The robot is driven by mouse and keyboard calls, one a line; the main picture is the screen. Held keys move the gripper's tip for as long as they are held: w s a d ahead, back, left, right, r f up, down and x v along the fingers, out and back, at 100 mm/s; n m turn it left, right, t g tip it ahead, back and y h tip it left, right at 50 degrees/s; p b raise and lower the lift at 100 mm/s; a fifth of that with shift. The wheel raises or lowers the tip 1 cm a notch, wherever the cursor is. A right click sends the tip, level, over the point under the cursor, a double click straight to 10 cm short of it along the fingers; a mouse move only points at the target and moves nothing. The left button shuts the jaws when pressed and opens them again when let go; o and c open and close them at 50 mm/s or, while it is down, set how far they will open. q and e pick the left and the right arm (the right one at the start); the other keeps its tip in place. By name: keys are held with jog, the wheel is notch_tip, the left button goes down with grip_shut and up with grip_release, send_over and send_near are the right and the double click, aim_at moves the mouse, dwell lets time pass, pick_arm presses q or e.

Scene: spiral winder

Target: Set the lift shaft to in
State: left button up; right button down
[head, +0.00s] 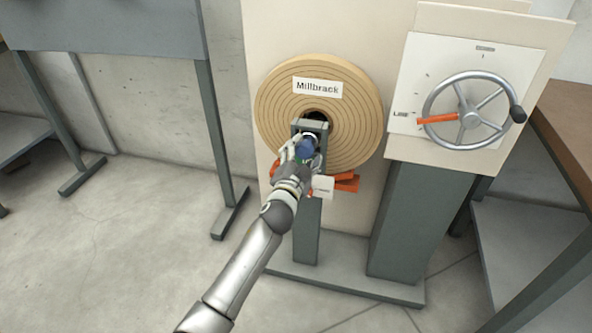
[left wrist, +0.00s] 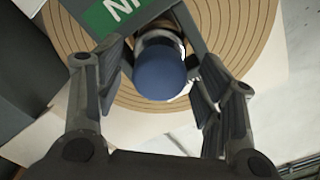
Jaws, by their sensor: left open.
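The lift shaft shows as a blue rounded knob (head: 305,148) on a metal collar, in a grey bracket (head: 318,126) in front of the coiled roll's hole. In the left wrist view the blue knob (left wrist: 160,74) faces me, with a pale metal ring behind it. My left gripper (head: 302,150) is at the knob. In the left wrist view its fingers (left wrist: 162,100) are open, one on each side of the knob, with gaps visible. A green label (left wrist: 122,12) with white letters, partly cut off, is on the bracket. My right gripper is not in view.
A tan coiled roll (head: 362,105) marked "Millbrack" is on the cream panel. Orange parts (head: 347,183) and a small white tag (head: 322,187) sit below the bracket. A handwheel (head: 492,92) with an orange pointer is at right. A grey table (head: 110,28) stands at left; floor between is clear.

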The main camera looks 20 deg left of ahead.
pick_arm(q)
jog(key=s, duration=1)
jog(key=shift+d, duration=0.2)
